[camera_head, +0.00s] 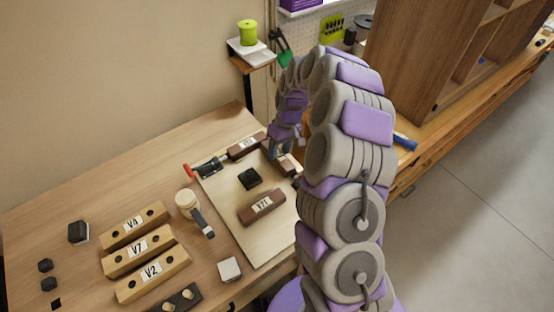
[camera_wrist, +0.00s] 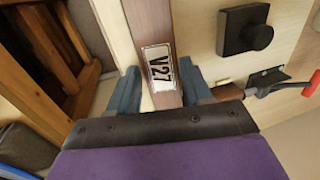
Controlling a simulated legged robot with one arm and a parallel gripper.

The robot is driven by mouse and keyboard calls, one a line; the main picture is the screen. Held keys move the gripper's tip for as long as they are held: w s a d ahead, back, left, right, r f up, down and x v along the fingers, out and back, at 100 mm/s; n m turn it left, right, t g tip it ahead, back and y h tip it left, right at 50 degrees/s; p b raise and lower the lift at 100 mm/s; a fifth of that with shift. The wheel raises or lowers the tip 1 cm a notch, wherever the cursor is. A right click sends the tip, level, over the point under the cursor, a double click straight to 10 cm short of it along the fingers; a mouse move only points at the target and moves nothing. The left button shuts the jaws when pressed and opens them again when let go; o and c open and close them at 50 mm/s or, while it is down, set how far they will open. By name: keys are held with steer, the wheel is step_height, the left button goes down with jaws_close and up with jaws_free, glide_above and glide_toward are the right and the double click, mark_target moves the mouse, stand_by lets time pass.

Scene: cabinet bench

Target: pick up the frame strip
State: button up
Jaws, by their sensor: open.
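A brown frame strip (camera_wrist: 150,20) with a white label reading V27 runs up the middle of the wrist view. My gripper (camera_wrist: 160,88) is open, with one blue finger on each side of the strip near the label. I cannot tell whether either finger touches it. In the head view my gripper (camera_head: 284,150) is over the board's back right corner, where part of the strip (camera_head: 287,167) shows beside it. My arm hides the rest. A second brown strip (camera_head: 246,147) lies along the board's back edge, and a third (camera_head: 262,207) lies on the board.
The pale board (camera_head: 232,232) also carries a black block with a knob (camera_head: 250,178). A red-handled clamp (camera_head: 208,166) is at its back left. Several light wooden blocks (camera_head: 138,250) lie at left. A wooden cabinet (camera_head: 430,60) stands at right.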

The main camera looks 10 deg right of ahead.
steer(key=shift+f, duration=0.45)
steer(key=shift+a, duration=0.1)
steer(key=shift+c, duration=0.4)
steer(key=c, duration=0.8)
steer(key=shift+r, duration=0.1)
